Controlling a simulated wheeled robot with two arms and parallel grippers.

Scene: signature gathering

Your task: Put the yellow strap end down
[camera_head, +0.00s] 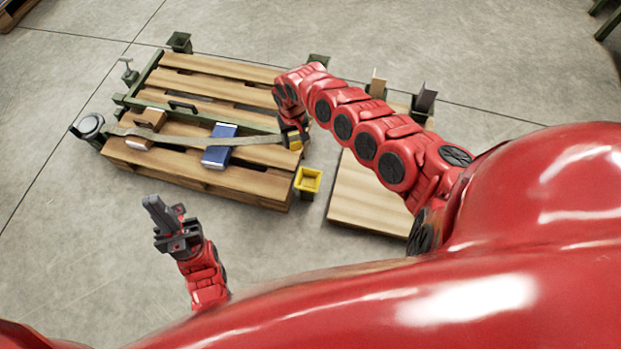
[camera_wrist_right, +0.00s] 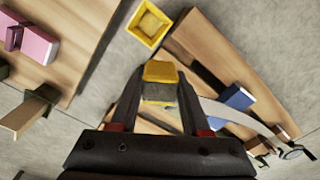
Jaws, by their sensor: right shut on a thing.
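The yellow strap end (camera_head: 295,142) is at the right end of a grey-tan strap (camera_head: 195,138) that runs across a wooden pallet (camera_head: 245,180). My right gripper (camera_head: 293,130) is shut on the yellow strap end, at the pallet's right side. In the right wrist view the yellow end (camera_wrist_right: 160,72) sits between the two fingers. A yellow open box (camera_head: 308,181) stands at the pallet's near right corner, close to the held end but apart from it; it also shows in the right wrist view (camera_wrist_right: 149,22). My left gripper (camera_head: 172,225) is over bare floor, empty; its finger gap is unclear.
A blue block (camera_head: 219,148) and a brown block (camera_head: 147,128) lie on the pallet by the strap. A round grey reel (camera_head: 91,126) is at the strap's left end. A second wooden board (camera_head: 365,200) lies to the right. The floor in front is clear.

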